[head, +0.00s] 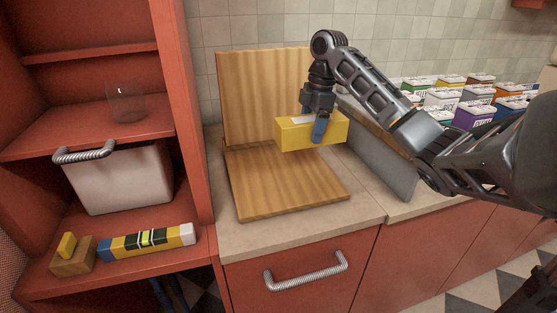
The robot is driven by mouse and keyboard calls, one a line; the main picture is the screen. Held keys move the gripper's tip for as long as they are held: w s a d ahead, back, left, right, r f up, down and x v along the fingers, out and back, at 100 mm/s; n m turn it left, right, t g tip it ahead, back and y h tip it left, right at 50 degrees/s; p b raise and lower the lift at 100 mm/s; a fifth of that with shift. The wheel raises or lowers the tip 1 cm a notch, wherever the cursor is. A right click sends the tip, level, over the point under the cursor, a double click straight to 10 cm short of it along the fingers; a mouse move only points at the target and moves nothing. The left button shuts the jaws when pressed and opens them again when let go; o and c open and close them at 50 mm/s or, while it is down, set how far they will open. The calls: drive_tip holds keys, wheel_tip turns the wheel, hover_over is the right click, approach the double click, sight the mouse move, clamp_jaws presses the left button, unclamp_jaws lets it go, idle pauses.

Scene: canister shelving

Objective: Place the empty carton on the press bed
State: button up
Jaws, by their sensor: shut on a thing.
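A yellow carton (292,136) is held in my gripper (319,132) in the head view. One blue fingertip shows on the carton's near face; the other finger is hidden behind the carton. The carton lies on its long side, roughly level, over the right rear part of a flat wooden board that looks like the press bed (270,185). I cannot tell exactly how high it is above the board. A second wooden board (250,95) stands upright at the rear edge of the flat one.
A grey panel (375,150) stands close to the right of the carton. Several coloured canisters (443,98) are farther right. The red shelf at left holds a clear glass (125,103), a white bin (120,182) and a striped box (147,241). The flat board is otherwise bare.

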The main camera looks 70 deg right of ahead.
sight(280, 135)
drive_tip(key=w+a+f, duration=0.1)
drive_tip(key=w, duration=0.1)
drive_tip(key=w+a+f, duration=0.1)
drive_tip(key=w+f, duration=0.1)
drive_tip(key=w, duration=0.1)
drive_tip(key=w+a+f+b, duration=0.1)
drive_tip(key=w+f, duration=0.1)
drive_tip(key=w, duration=0.1)
drive_tip(key=shift+a+f, duration=0.25)
wheel_tip(280, 135, down, 4)
drive_tip(key=b, duration=0.3)
drive_tip(key=shift+b, duration=0.3)
drive_tip(key=shift+r, duration=0.1)
drive_tip(key=o, duration=1)
drive_tip(key=shift+c, duration=0.2)
drive_tip(key=r, duration=0.8)
drive_tip(key=s+d+r, duration=0.1)
drive_tip(key=r, duration=0.3)
drive_tip(key=shift+s, duration=0.1)
drive_tip(key=shift+f, duration=0.1)
